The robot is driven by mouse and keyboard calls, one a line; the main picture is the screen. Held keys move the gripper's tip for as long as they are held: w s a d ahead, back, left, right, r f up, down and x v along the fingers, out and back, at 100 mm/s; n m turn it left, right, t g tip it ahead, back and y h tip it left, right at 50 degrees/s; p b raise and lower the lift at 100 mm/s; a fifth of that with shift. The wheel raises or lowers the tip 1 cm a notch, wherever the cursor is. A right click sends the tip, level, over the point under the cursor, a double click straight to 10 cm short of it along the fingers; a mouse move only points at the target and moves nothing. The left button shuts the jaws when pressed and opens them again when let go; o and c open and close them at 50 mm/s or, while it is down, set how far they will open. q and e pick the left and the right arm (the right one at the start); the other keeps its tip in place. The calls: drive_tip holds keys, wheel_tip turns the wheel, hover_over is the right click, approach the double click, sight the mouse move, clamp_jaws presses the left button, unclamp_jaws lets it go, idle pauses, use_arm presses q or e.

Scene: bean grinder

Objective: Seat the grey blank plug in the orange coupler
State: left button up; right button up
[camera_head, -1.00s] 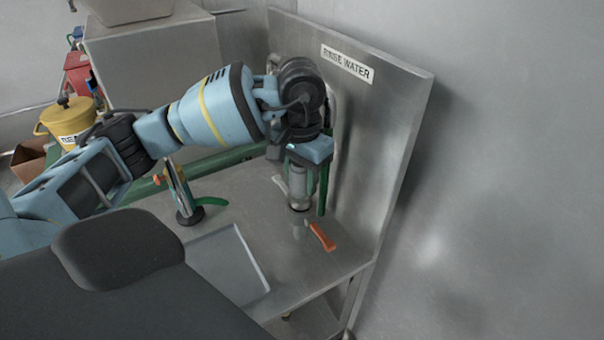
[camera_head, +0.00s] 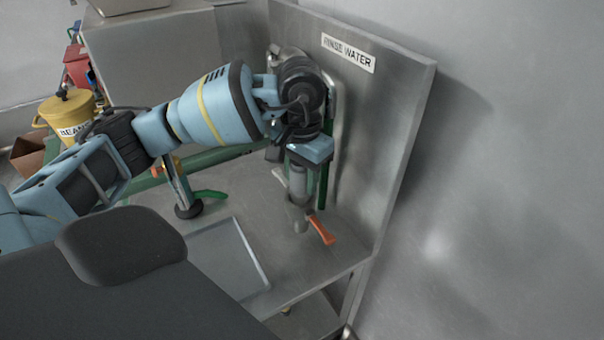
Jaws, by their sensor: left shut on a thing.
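My left gripper (camera_head: 305,170) points down over the steel counter. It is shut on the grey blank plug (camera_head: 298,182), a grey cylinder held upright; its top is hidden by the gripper. Directly below the plug is the coupler (camera_head: 299,221), a small grey body with an orange lever (camera_head: 322,230) sticking out to the lower right. The plug's lower end overlaps the coupler's top in this view; I cannot tell whether it is inside or just above. My right gripper is out of view.
A steel backsplash with a "RINSE WATER" label (camera_head: 348,53) stands close behind and right of the gripper. A metal post with a dark base (camera_head: 188,210) stands to the left. A shallow recess (camera_head: 232,255) lies in front. A yellow "BEANS" pot (camera_head: 72,112) is far left.

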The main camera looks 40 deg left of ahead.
use_arm(q)
drive_tip(key=shift+s+d+f, duration=0.1)
drive_tip(key=shift+f, duration=0.25)
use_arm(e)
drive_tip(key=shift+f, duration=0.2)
use_arm(q)
drive_tip(key=shift+s+d+f, duration=0.15)
drive_tip(key=shift+f, duration=0.15)
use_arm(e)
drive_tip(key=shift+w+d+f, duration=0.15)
use_arm(q)
drive_tip(key=shift+r, duration=0.3)
drive_tip(key=shift+w+a+r, duration=0.2)
drive_tip(key=shift+a+r, duration=0.05)
drive_tip(key=shift+r, duration=0.35)
drive_tip(key=shift+r+p, duration=0.3)
drive_tip(key=shift+r, duration=0.05)
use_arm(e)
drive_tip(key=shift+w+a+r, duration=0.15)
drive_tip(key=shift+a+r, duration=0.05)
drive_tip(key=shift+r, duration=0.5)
use_arm(q)
drive_tip(key=shift+w+a, duration=0.1)
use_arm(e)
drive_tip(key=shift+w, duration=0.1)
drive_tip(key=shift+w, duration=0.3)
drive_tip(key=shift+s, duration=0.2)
